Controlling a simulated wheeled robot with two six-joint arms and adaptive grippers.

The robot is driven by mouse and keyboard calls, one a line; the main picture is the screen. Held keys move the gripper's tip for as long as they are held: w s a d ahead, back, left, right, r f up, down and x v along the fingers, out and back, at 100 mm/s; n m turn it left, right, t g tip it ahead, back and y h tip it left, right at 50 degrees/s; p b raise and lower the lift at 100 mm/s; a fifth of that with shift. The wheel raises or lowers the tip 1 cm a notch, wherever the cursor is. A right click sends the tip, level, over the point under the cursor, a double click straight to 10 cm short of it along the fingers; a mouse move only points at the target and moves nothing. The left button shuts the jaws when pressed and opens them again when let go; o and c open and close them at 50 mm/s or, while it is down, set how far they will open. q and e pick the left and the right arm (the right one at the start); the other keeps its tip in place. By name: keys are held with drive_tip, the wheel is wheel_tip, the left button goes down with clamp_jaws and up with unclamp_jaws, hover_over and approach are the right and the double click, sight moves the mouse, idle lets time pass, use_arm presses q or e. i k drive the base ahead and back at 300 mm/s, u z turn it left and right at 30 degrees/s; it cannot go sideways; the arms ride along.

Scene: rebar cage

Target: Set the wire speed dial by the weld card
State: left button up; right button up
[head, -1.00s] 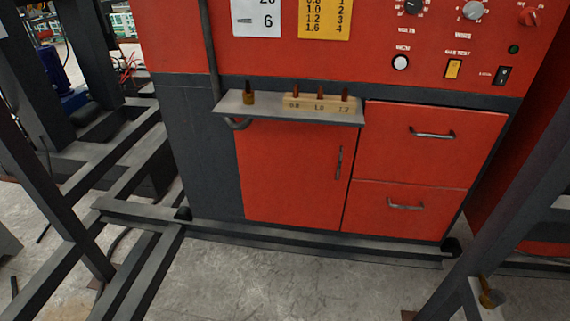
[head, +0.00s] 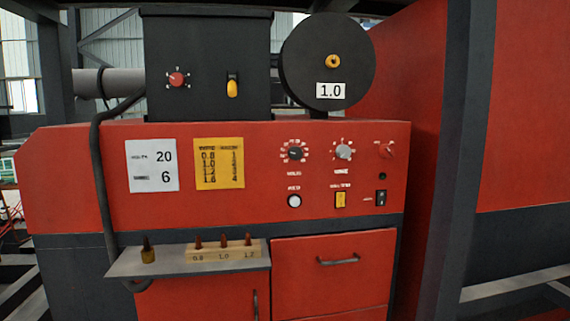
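The white weld card (head: 152,165) on the red welder front shows 20 on its upper line and 6 on its lower line; the small words are blurred. The grey wire speed dial (head: 343,152) sits on the panel to the right, with a ring of marks around it. Its pointer setting is too small to read. Neither of my grippers is in view.
A yellow chart (head: 219,163) hangs beside the card. Below are a white button (head: 294,201), a yellow switch (head: 340,200) and a shelf (head: 125,266) with a tip block (head: 223,255). A spool (head: 304,75) marked 1.0 stands on top. A dark post (head: 462,150) rises at right.

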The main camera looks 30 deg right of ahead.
sight(343, 151)
drive_tip(key=u, duration=0.05)
drive_tip(key=k, duration=0.65)
drive_tip(key=z, duration=0.55)
drive_tip(key=i, duration=1.3)
drive_tip(key=z, duration=0.15)
